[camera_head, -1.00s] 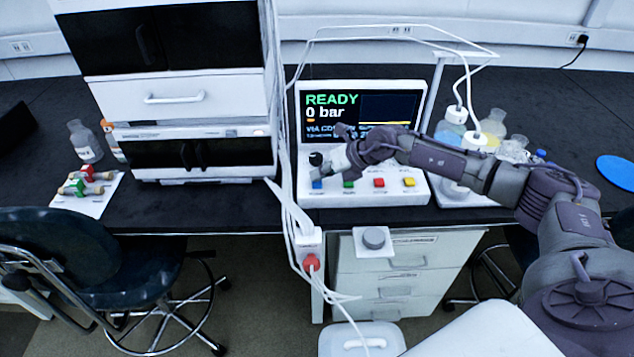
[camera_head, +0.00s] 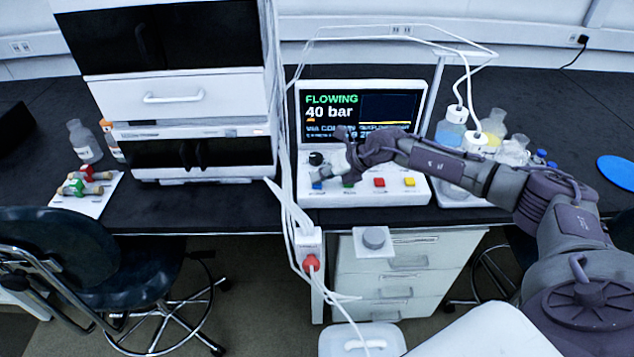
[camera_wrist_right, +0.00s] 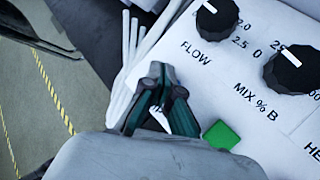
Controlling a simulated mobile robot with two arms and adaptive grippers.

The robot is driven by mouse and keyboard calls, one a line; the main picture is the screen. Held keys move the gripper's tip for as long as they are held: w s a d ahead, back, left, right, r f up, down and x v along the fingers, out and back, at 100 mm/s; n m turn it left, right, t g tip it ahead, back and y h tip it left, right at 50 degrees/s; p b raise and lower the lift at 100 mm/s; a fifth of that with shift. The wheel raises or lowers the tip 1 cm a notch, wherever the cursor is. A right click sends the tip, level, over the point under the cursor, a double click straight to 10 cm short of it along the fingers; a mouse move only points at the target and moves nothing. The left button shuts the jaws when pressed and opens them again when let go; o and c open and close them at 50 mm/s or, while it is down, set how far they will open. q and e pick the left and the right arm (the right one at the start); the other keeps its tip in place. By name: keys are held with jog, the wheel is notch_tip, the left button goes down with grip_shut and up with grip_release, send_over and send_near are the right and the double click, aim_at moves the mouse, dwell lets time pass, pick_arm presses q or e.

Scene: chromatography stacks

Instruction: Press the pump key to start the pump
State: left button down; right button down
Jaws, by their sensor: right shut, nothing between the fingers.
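The control box (camera_head: 414,187) stands on the bench with a row of coloured keys along its front. A sliver of the blue key (camera_head: 317,185) shows at the left end of the row. My right gripper (camera_head: 325,175) is shut and empty, with its tips down at that key, which they mostly cover. In the wrist view the shut fingers (camera_wrist_right: 167,100) hide the key below them, so contact cannot be seen directly. The green key (camera_wrist_right: 222,135) lies beside them. The screen (camera_head: 345,112) reads FLOWING and 40 bar. My left gripper is not in view.
The red key (camera_head: 379,182) and yellow key (camera_head: 409,182) sit to the right. Black knobs, one marked FLOW (camera_wrist_right: 217,18), stand close to the fingers. White tubes (camera_head: 290,200) run down the box's left side. Solvent bottles (camera_head: 450,130) stand at the right.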

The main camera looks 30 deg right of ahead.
jog(key=shift+r+p, duration=0.9)
notch_tip(320, 180, up, 5)
jog(key=p, duration=0.4)
jog(key=shift+p, duration=0.3)
dwell(0.4)
